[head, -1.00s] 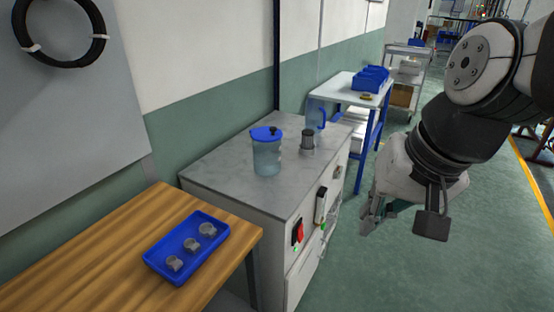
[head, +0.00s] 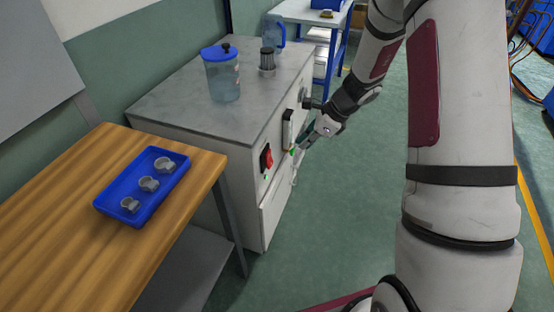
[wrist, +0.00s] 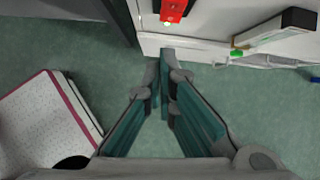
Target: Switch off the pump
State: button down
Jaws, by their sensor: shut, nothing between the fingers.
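A red rocker switch (head: 266,157) sits in a dark frame on the front of the grey-topped cabinet (head: 190,100), with a small green light below it. It also shows at the top of the wrist view (wrist: 172,9), beside a lit spot. My gripper (head: 297,150) is shut and empty, in front of the cabinet face, to the right of the switch. In the wrist view its fingertips (wrist: 165,54) meet just below the switch in the picture. The gap to the cabinet is hard to judge. No thing labelled as a pump can be made out.
A dark-and-white upright fitting (head: 288,128) with a green part stands out from the cabinet front near my gripper. A wooden table (head: 60,200) holds a blue tray (head: 105,204).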

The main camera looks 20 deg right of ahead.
aim_at(269, 159)
jog(key=f, duration=0.1)
jog(key=f+m, duration=0.1)
jog(key=d+f, duration=0.1)
jog(key=shift+w+d, duration=0.1)
jog(key=shift+w, duration=0.25)
jog(key=shift+f, duration=0.15)
jog(key=w+a+r+b+x, duration=0.1)
jog(key=a+x, duration=0.1)
jog(key=x, duration=1)
jog(key=shift+w, duration=0.35)
jog(key=shift+a, duration=0.15)
jog(key=shift+f, duration=0.1)
